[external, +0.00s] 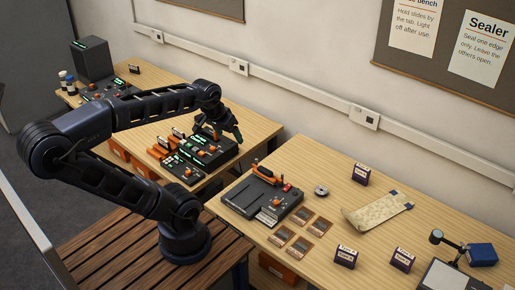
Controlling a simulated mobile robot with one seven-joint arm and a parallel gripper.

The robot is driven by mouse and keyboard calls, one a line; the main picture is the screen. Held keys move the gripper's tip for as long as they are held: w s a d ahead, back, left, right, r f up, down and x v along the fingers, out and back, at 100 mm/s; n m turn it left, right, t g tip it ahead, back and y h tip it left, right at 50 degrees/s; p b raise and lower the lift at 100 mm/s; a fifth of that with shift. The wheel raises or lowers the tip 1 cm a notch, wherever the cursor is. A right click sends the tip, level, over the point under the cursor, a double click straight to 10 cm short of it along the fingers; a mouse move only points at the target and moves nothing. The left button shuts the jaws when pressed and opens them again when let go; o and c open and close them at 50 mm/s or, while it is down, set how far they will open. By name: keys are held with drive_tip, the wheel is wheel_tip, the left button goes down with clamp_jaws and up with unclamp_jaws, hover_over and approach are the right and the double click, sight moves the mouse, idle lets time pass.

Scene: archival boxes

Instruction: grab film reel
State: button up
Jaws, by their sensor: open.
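A small round grey disc with a central hole, which looks like the film reel (321,191), lies flat on the right-hand wooden table. It is beside the dark machine with an orange lever. My gripper (228,134) points down over the dark devices on the middle table. It is open, and I see nothing held in it. The reel is well to the right of and nearer than my gripper, with a gap between the tables in between. The fingertips are small and dark against the devices, so contact there is hard to tell.
The dark machine (262,199) stands left of the reel. Several flat framed squares (301,244) lie in front. Small upright boxes (361,174), a beige sheet (376,213) and a lamp (449,244) are to the right. The wall runs behind the tables.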

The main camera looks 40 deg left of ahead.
drive_tip(key=w+d+f+n+g+h, duration=0.1)
drive_tip(key=w+d+f+n, duration=0.15)
drive_tip(key=w, duration=0.25)
drive_tip(key=w+d+f+n+h, duration=0.1)
drive_tip(key=w+d+n+h, duration=0.1)
drive_tip(key=w+d+n, duration=0.3)
drive_tip(key=n, duration=1.7)
hover_over(323, 191)
drive_tip(key=s+a, duration=0.2)
drive_tip(key=a, duration=0.1)
drive_tip(key=shift+g, duration=0.4)
drive_tip(key=f, duration=3)
drive_tip(key=shift+w+a, duration=0.1)
drive_tip(key=shift+w, duration=0.1)
drive_tip(key=shift+m, duration=0.25)
drive_tip(key=shift+w+x, duration=0.2)
drive_tip(key=shift+x, duration=2.65)
drive_tip(key=shift+r, duration=0.1)
drive_tip(key=c, duration=1.1)
drive_tip(key=shift+r, duration=0.1)
